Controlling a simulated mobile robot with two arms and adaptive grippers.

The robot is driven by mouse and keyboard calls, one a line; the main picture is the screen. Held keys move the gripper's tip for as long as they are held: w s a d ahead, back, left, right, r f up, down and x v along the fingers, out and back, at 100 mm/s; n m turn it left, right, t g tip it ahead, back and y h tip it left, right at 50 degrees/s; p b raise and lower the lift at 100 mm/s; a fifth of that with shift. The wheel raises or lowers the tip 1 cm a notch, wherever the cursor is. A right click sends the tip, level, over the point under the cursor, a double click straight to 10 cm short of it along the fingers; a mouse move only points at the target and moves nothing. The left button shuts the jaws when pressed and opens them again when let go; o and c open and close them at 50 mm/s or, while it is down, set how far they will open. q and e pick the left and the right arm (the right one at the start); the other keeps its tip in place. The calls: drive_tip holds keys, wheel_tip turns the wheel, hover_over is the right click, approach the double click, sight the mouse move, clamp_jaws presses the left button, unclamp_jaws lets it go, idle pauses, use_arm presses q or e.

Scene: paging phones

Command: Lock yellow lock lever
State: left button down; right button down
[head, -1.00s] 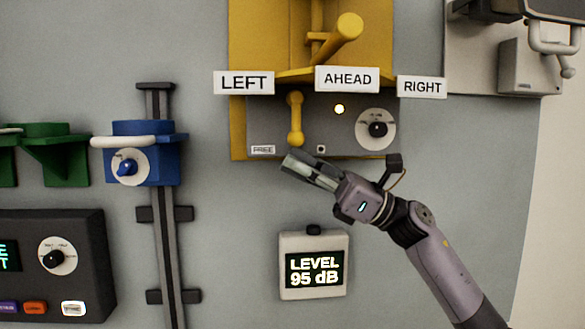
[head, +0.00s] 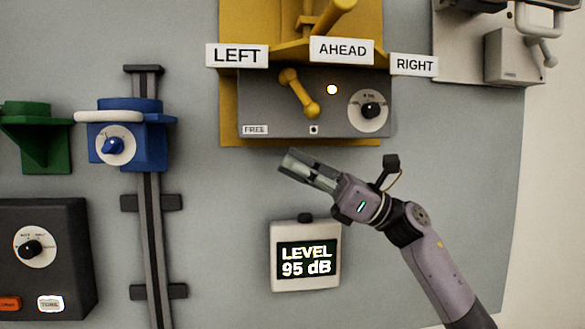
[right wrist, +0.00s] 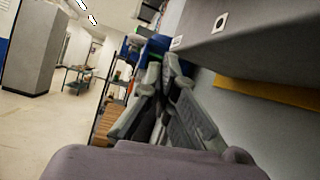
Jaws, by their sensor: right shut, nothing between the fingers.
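The yellow lock lever (head: 299,92) is on the front of a grey box (head: 275,115) under the yellow bracket. My right gripper (head: 287,164) is shut and empty, below the box and apart from the lever. In the right wrist view its fingers (right wrist: 165,85) are together beneath the box's underside. The lever does not show there. My left gripper is not in view.
A dial (head: 369,110) and a lit lamp (head: 332,90) sit right of the lever. A "LEVEL 95 dB" display (head: 304,283) is below my gripper. A blue slider (head: 155,130) on a vertical rail is at left. The wall between is clear.

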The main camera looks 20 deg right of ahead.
drive_tip(key=s+d+b, duration=0.2)
drive_tip(key=s+d, duration=0.1)
drive_tip(key=d, duration=0.5)
drive_tip(key=shift+d, duration=0.35)
drive_tip(key=shift+s+d, duration=0.1)
drive_tip(key=shift+s, duration=0.1)
